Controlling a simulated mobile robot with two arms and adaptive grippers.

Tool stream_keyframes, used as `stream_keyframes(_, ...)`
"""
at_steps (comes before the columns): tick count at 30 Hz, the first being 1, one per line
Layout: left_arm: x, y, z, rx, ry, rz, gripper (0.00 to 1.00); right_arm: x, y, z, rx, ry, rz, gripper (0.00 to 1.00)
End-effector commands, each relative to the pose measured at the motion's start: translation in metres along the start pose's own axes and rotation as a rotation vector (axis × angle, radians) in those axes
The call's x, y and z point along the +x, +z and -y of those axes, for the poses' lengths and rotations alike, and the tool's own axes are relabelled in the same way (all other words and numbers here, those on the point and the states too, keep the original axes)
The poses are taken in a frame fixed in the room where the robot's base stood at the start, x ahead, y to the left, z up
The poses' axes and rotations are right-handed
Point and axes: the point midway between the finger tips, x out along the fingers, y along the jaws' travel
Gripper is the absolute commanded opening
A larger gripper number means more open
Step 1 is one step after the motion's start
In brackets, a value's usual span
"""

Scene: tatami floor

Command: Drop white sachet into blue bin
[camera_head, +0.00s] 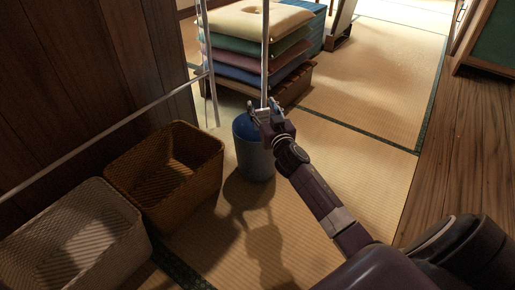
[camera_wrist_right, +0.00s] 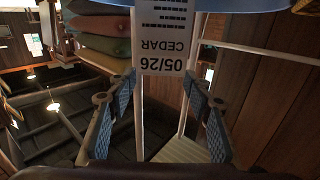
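The white sachet (camera_wrist_right: 164,38) shows in the right wrist view with upside-down print reading "05/26 CEDAR". My right gripper (camera_wrist_right: 162,76) has its fingertips apart, at the two side edges of the sachet's near end, so it appears held across its width. In the head view my right gripper (camera_head: 267,112) is over the blue bin (camera_head: 256,160) and hides part of its opening. The sachet cannot be clearly made out there. The bin's blue rim (camera_wrist_right: 240,9) crosses the top of the wrist view behind the sachet. My left gripper is not in view.
A brown woven basket (camera_head: 195,190) and a pale basket (camera_head: 135,232) stand left of the bin. Stacked cushions (camera_head: 250,50) lie behind it. Thin white rack poles (camera_head: 110,128) stand close by on the left. Tatami floor (camera_head: 375,95) is open on the right.

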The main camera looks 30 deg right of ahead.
Motion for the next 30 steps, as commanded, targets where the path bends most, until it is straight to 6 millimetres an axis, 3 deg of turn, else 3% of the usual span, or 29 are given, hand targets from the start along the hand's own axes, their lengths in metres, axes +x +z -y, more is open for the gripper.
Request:
stream_keyframes(3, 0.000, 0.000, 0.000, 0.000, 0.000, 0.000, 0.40, 0.000, 0.000, 0.000, 0.000, 0.000, 0.000, 0.59)
stream_keyframes(14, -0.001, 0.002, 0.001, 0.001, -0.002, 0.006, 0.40, -0.006, 0.001, 0.000, 0.001, -0.001, 0.001, 0.59)
stream_keyframes(24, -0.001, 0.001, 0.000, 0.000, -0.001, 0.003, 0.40, -0.054, 0.001, 0.000, 0.002, 0.000, 0.001, 0.59)
stream_keyframes(30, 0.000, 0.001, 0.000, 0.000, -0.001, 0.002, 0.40, -0.072, 0.001, 0.000, 0.001, 0.000, 0.001, 0.59)
